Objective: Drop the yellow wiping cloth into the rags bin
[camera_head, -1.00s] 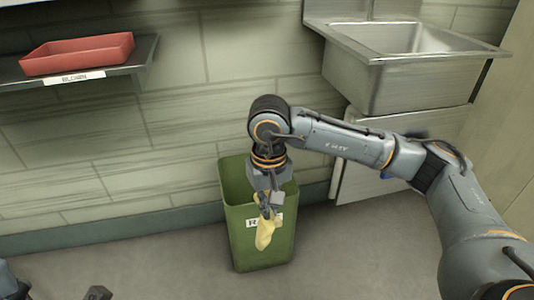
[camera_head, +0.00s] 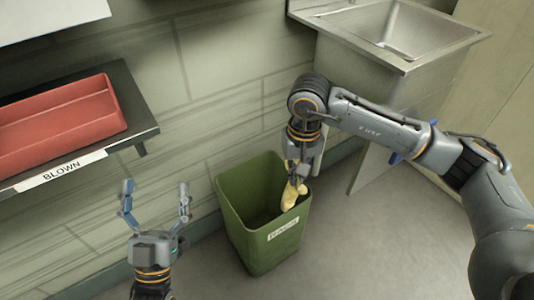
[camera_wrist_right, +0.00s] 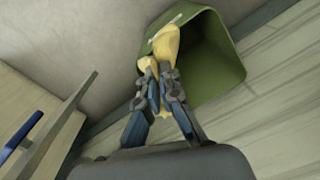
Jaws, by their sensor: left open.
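The yellow cloth (camera_head: 290,197) hangs bunched from my right gripper (camera_head: 298,176), which is shut on it. In the head view it overlaps the right side of the green bin's opening; I cannot tell whether it is inside the rim. In the right wrist view the cloth (camera_wrist_right: 166,42) sticks out past the fingertips (camera_wrist_right: 152,80), overlapping the edge of the green bin (camera_wrist_right: 222,80). The green bin (camera_head: 262,250) stands upright on the floor, a label on its front. My left gripper (camera_head: 156,195) is open and empty, left of the bin.
A red tray (camera_head: 60,122) sits on a shelf (camera_head: 140,125) labelled BLOWN at the left, above my left gripper. A metal sink (camera_head: 375,50) is on the wall at the upper right. The floor before the bin is clear.

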